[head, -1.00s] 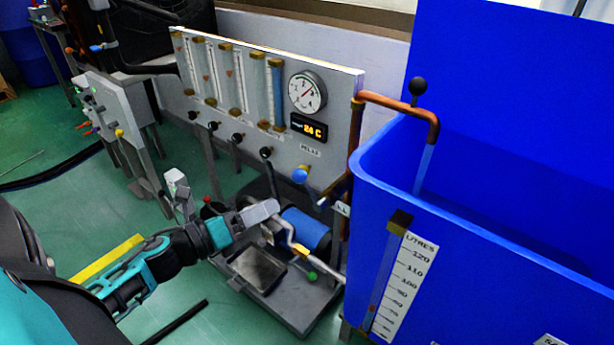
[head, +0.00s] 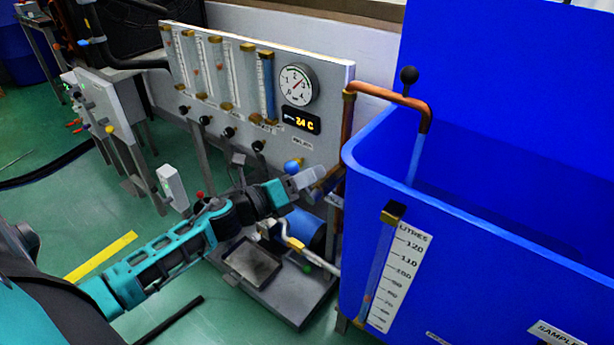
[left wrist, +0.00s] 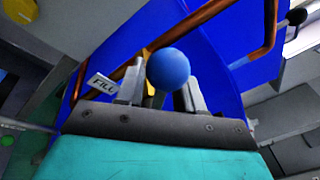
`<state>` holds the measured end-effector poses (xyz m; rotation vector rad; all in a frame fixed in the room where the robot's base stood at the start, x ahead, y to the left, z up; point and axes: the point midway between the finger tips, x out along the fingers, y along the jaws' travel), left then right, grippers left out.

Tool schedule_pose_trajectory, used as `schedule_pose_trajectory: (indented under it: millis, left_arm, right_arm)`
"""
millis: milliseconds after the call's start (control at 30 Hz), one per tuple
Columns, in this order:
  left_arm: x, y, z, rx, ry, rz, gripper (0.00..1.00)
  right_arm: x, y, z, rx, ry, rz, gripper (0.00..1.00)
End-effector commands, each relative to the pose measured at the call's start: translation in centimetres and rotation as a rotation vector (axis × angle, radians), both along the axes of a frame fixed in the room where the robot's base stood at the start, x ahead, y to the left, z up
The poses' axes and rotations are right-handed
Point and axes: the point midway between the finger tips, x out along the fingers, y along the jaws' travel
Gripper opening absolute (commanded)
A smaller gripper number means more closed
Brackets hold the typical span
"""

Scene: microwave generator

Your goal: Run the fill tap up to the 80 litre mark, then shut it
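The fill tap has a blue ball knob (head: 292,167) in front of the panel, beside the tank's left corner. A FILL label (left wrist: 103,84) shows near it in the left wrist view. My left gripper (head: 314,178) is at the tap; in the left wrist view its fingers stand apart on either side of the ball knob (left wrist: 168,68). Contact cannot be told. Water (head: 416,158) runs from the copper spout (head: 425,117) into the blue tank (head: 470,255). The litre scale (head: 404,270) has a sight tube with a small red float (head: 367,298) low down, roughly near 70 to 80. My right gripper is out of view.
The instrument panel (head: 338,85) with flow tubes, a dial gauge (head: 297,85) and a 24 C display (head: 300,121) stands behind. Several black knobs (head: 229,132) line its lower edge. A blue cylinder (head: 305,229) on a low bench sits below my gripper.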

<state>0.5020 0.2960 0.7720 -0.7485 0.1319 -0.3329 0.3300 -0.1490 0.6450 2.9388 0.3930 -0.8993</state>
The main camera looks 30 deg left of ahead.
Motion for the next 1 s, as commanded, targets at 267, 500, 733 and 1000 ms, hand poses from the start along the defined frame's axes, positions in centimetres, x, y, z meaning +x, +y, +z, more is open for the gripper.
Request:
schedule_pose_trajectory:
  millis: [267, 500, 733, 1000]
  left_arm:
    - [0.03, -0.02, -0.02, 0.000, 0.000, 0.000, 0.33]
    - [0.00, -0.02, -0.02, 0.000, 0.000, 0.000, 0.10]
    - [0.00, -0.03, -0.03, 0.000, 0.000, 0.000, 0.00]
    - [0.00, -0.04, -0.04, 0.000, 0.000, 0.000, 0.00]
  right_arm:
    - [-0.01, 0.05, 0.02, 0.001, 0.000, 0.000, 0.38]
    - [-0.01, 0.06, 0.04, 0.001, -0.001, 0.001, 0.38]
    - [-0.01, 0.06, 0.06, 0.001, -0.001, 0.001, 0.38]
    - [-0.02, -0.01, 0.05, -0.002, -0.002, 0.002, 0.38]
